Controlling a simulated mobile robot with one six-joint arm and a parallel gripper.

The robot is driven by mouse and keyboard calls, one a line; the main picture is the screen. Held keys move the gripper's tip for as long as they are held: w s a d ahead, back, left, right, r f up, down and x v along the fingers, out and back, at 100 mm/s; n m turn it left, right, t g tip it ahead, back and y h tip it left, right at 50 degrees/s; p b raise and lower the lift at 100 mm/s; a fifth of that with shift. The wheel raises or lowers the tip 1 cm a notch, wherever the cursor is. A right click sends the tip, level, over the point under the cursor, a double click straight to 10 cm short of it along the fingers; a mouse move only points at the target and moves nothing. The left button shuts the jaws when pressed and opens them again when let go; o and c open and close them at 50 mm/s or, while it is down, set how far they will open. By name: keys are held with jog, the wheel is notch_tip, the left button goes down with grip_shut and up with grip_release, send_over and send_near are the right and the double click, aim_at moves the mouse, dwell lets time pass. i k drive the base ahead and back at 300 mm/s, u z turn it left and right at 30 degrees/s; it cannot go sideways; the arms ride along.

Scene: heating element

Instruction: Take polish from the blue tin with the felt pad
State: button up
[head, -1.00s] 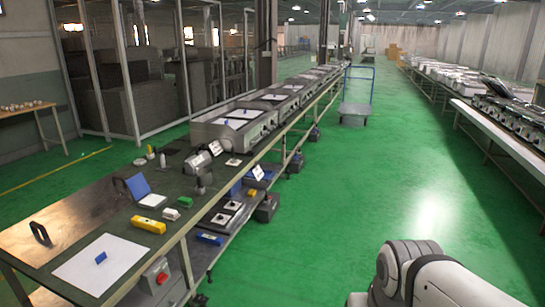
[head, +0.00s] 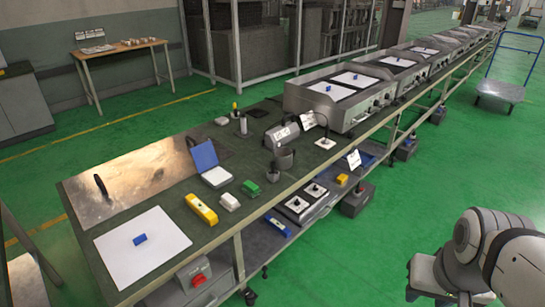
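An open blue tin (head: 204,155) stands on the workbench, its blue lid raised and a pale surface (head: 216,178) showing in its lower half. I cannot tell for sure which piece is the felt pad. Small block-like pieces lie nearby: a white block (head: 230,202), a green block (head: 250,188) and a longer yellow piece (head: 202,209). A blue block (head: 140,239) lies on a white sheet (head: 165,252) at the near left. Part of my arm shows at the lower right, over the floor and apart from the bench. My gripper's fingers are not in view.
A shiny metal plate (head: 140,172) with a black handle (head: 100,186) covers the bench's left end. Steel units (head: 345,95) line the bench beyond. A red button (head: 199,280) sits at the front.

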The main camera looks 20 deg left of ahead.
aim_at(227, 200)
jog(key=u, duration=0.65)
jog(key=i, duration=1.3)
jog(key=u, duration=1.25)
jog(key=i, duration=0.55)
jog(key=u, duration=0.05)
jog(key=k, duration=0.85)
jog(key=u, duration=0.2)
jog(key=i, duration=0.85)
jog(key=z, duration=0.05)
